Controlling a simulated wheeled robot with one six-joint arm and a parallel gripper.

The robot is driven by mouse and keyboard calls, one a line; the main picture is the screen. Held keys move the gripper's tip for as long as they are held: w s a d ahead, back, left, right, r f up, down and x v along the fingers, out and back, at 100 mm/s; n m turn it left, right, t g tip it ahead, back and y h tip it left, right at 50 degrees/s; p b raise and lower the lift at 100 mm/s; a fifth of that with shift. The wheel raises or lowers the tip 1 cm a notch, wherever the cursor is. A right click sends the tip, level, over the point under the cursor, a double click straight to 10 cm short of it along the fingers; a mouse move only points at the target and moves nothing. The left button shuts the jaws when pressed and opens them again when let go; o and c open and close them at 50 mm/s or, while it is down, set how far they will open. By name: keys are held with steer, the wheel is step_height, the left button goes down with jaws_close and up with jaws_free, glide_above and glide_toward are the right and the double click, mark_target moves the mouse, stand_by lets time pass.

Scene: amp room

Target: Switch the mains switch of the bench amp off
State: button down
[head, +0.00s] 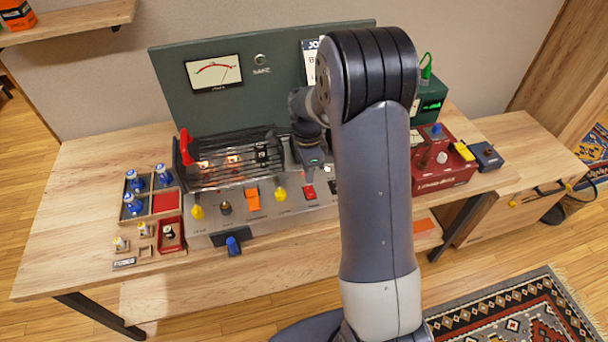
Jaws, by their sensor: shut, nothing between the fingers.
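The bench amp (262,222) is a pale metal chassis on the wooden bench, with a black cage over glowing tubes. Its sloped front carries an orange rocker (253,197), a red switch (309,192), a dark switch (332,187) and yellow knobs (197,211). The labels are too small to read, so I cannot tell which is the mains switch or its position. My gripper (313,171) is shut and empty, pointing down just above the red switch. I cannot tell whether it touches the switch. My arm hides the right end of the amp.
A green panel with a meter (214,72) stands behind. A red-handled part (186,147) rises at the cage's left. A tray of blue-capped tubes (147,193) sits left, a red device (440,172) right. A blue plug-like part (233,246) lies in front. The front bench strip is mostly clear.

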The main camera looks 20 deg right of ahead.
mark_target(307, 187)
step_height(307, 187, up, 10)
steer(key=w+b, duration=0.1)
steer(key=shift+w+r, duration=0.15)
steer(key=shift+r, duration=0.05)
steer(key=shift+b, duration=0.3)
